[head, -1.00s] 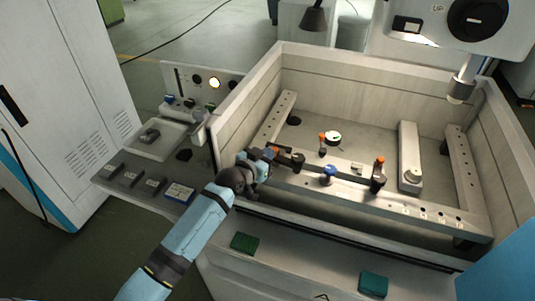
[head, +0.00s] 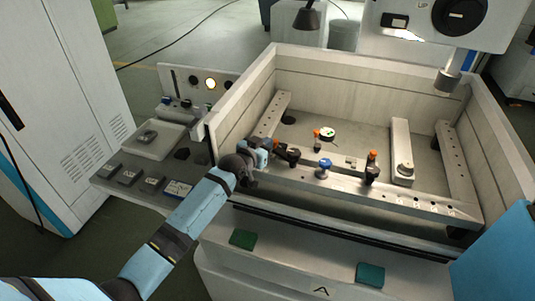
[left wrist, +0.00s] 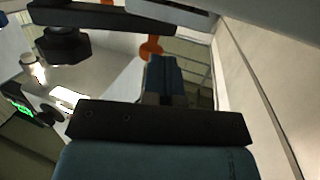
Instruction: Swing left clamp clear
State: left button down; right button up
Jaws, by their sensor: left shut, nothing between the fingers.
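My left gripper (head: 267,145) is at the clamp's left, close to the orange handle. In the left wrist view, the blue fingers (left wrist: 164,75) are shut and empty, with the orange handle (left wrist: 151,47) just beyond their tips. A dark clamp arm (left wrist: 95,17) crosses the upper left there. Whether the fingers touch the handle I cannot tell. My right gripper is out of view.
The tank wall (head: 240,100) stands close to my left gripper. A blue knob (head: 325,168) and the right clamp (head: 372,170) are farther right on the rail.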

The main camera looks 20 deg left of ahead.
pick_arm(q)
jog(key=shift+w+f, duration=0.1)
jog(key=shift+w, duration=0.8)
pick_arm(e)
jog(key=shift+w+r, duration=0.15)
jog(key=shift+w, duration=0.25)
pick_arm(q)
jog(key=shift+w+d, duration=0.1)
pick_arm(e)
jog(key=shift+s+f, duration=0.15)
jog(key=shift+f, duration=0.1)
